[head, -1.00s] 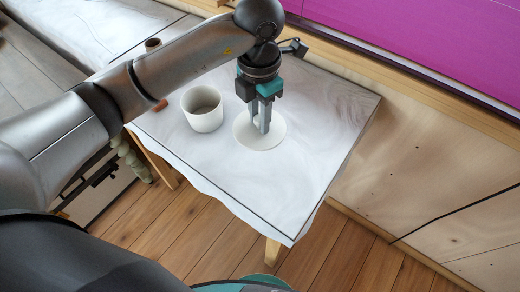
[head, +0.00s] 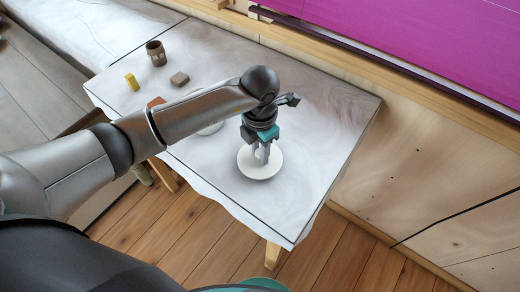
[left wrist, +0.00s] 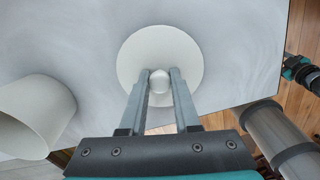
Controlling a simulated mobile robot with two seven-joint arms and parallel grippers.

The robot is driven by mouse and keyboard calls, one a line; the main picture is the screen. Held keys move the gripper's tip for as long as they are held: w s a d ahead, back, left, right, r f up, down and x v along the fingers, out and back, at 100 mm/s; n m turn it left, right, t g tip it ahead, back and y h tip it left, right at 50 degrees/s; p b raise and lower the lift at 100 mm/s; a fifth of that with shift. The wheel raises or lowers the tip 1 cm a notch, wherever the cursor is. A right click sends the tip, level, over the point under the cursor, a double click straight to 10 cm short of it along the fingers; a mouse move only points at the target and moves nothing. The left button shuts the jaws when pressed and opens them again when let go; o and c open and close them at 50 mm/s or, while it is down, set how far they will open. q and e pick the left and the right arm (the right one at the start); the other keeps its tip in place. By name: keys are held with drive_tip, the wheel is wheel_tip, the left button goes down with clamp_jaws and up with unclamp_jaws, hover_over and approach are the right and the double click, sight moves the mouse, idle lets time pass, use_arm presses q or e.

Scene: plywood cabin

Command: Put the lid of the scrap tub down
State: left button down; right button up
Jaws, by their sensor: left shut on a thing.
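The lid (head: 247,170) is a flat, pale round disc with a small knob. My left gripper (head: 262,157) points down over it and is shut on the knob, which shows between the fingers in the left wrist view (left wrist: 160,75). The lid looks level, at or just above the table top; I cannot tell whether it touches. The scrap tub (left wrist: 50,107) is a white, open round tub standing to the left of the lid, apart from it. In the head view my left arm hides most of the tub.
A white marbled table (head: 325,120) carries everything. At its far left are a dark brown cup (head: 156,53), a yellow block (head: 132,82), a brown block (head: 179,79) and an orange-red block (head: 156,102). The table top right of the lid is clear, and its front edge is near.

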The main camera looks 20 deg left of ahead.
use_arm(q)
drive_tip(key=shift+f+b, duration=0.35)
drive_tip(key=c, duration=0.6)
unclamp_jaws()
drive_tip(key=shift+c, duration=0.2)
drive_tip(key=shift+r, duration=0.15)
drive_tip(key=shift+r+p, duration=0.25)
drive_tip(key=shift+p, duration=0.15)
wheel_tip(320, 180, up, 12)
